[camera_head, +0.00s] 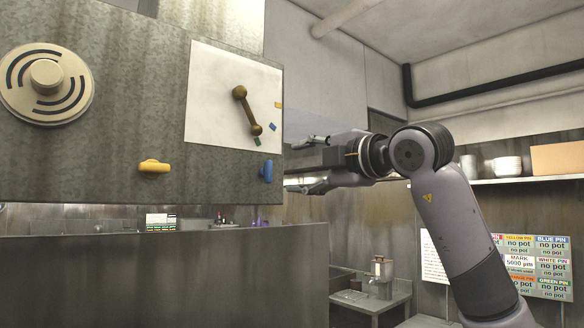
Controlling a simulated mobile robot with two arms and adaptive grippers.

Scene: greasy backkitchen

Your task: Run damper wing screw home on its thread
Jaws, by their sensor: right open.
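Two wing-shaped screws sit on the front of a grey metal box: a yellow one (154,166) lower middle, lying level, and a blue one (266,171) near the right edge, standing upright. I cannot tell which is the damper wing screw, or how far either is threaded in. A brass lever (248,112) slants across a white plate (207,116) with small coloured marks. My right gripper (299,164) is open, just right of the box edge and the blue screw, fingers pointing left. I see nothing between its fingers. My left gripper is out of view.
A round slotted vent (46,83) with a central knob is at the box's left. A metal panel (170,280) spans below. A shelf (535,180) with bowls and a carton is at right, above a chart (540,266). A small table (372,300) stands behind.

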